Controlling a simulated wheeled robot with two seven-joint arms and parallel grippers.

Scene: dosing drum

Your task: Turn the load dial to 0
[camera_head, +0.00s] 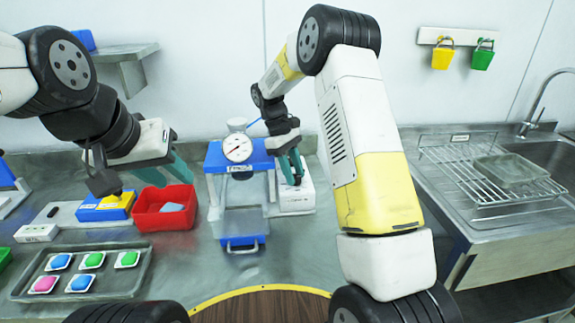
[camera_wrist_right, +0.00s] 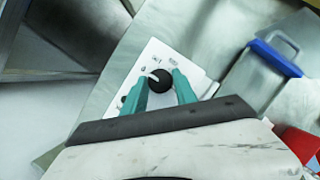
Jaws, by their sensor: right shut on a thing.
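The load dial is a black round knob (camera_wrist_right: 160,80) with a white pointer mark on a white box (camera_wrist_right: 150,62). The pointer faces the upper left in the wrist view; the small printed marks around it are too blurred to read. My right gripper (camera_wrist_right: 163,78) has its teal fingers on either side of the knob, shut on it. In the head view the white box (camera_head: 298,199) stands right of the blue-framed drum device, and my right gripper (camera_head: 292,173) reaches down onto it, hiding the knob. My left gripper (camera_head: 172,178) is open and empty above the counter.
The blue device (camera_head: 238,158) with a round gauge stands left of the box. A red bin (camera_head: 163,221), a yellow-blue block (camera_head: 105,207) and a tray (camera_head: 125,283) of coloured pieces lie further left. A sink and wire rack (camera_head: 480,170) are at the right.

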